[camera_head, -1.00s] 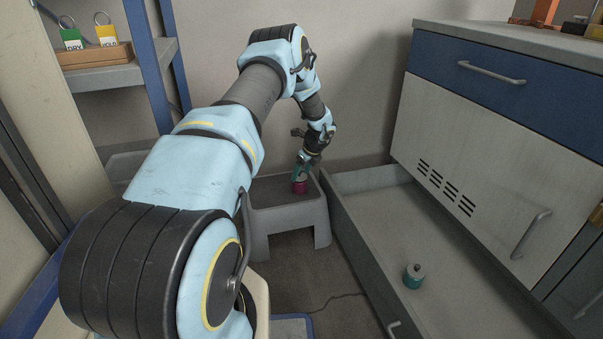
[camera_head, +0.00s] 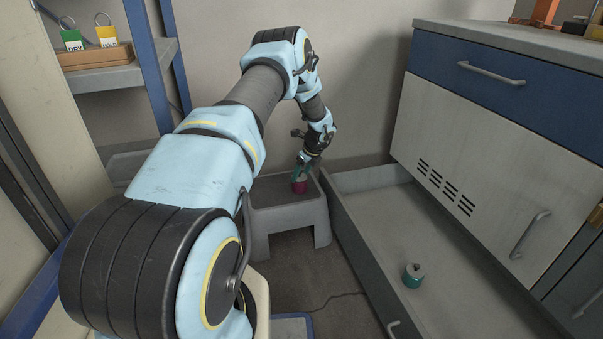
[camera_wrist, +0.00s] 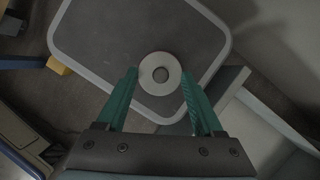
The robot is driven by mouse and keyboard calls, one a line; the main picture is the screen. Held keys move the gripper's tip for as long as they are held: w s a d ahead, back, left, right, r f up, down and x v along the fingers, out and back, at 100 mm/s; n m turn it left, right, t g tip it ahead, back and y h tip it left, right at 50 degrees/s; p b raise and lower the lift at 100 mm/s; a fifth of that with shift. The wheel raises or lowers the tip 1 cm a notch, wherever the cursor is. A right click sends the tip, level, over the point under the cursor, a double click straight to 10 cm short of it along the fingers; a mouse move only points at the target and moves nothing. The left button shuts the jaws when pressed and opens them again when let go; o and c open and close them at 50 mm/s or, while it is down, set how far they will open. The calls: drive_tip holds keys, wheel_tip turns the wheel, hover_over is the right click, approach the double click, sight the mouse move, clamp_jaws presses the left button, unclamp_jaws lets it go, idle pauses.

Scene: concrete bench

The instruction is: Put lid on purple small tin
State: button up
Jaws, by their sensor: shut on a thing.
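The purple small tin (camera_head: 300,187) stands upright on the grey step stool in the head view. My gripper (camera_head: 300,174) points down right at its top, with its green fingers on either side. The lid hides the tin in the wrist view. The lid is at the tin's top, but I cannot tell whether it is fully seated.
The step stool (camera_head: 275,220) stands against the wall. To its right is an open grey drawer (camera_head: 385,215) holding a teal tin with a grey top (camera_head: 413,279). A shelf (camera_head: 105,75) with two padlocks is at the left. A cabinet (camera_head: 450,130) rises at the right.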

idle(0.3)
drive_tip(key=o, duration=1.3)
drive_tip(key=shift+o, duration=0.2)
drive_tip(key=shift+r, duration=0.15)
drive_tip(key=shift+r+p, duration=2.8)
drive_tip(key=shift+r, duration=0.6)
drive_tip(key=shift+c, duration=0.2)
clamp_jaws()
